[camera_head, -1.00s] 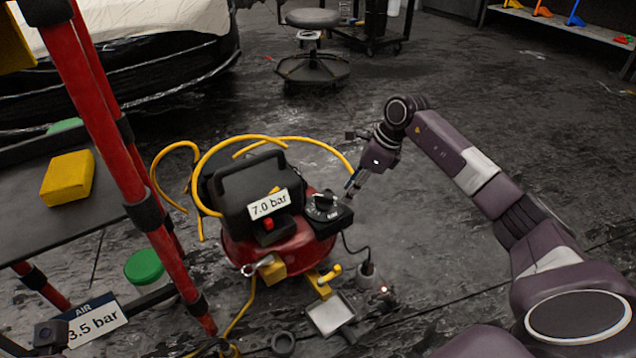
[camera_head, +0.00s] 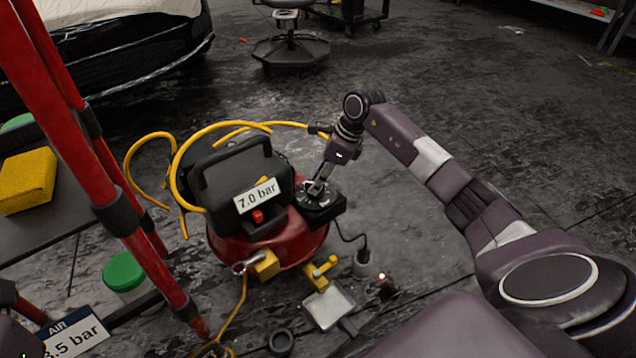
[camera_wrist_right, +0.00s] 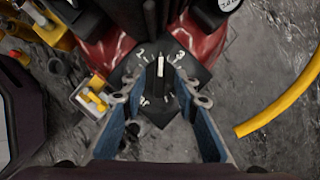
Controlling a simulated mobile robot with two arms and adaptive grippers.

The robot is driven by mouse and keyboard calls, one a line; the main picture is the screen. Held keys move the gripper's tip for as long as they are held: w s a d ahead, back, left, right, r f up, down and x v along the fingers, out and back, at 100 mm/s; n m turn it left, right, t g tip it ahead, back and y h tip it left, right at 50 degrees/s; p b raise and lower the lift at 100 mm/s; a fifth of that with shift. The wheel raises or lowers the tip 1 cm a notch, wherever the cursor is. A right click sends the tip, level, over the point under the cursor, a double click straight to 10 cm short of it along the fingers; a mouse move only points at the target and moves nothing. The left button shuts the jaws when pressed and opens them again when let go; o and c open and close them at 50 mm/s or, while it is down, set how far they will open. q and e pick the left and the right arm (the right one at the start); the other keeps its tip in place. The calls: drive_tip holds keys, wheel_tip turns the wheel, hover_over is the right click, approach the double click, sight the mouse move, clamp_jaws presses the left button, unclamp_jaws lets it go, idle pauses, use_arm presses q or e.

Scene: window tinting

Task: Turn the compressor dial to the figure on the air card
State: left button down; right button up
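The red compressor (camera_head: 300,243) stands on the floor with a black housing and a label reading "7.0 bar" (camera_head: 256,196). Its black dial (camera_head: 318,203) is on the right side; it also shows in the right wrist view (camera_wrist_right: 160,88), with a white pointer toward the top and white figures around it. My right gripper (camera_head: 316,186) is over the dial, fingers apart on either side of the knob; contact is unclear. The air card (camera_head: 75,337) at lower left shows "AIR" and ".5 bar", its first digit partly hidden. My left gripper does not show.
A yellow hose (camera_head: 178,172) loops around the compressor. Red stand legs (camera_head: 113,185) rise at left, near a green-lidded tub (camera_head: 124,272) and a yellow block (camera_head: 27,181). A grey square plate (camera_head: 328,308) lies in front.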

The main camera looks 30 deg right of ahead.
drive_tip(key=shift+c, duration=0.3)
clamp_jaws()
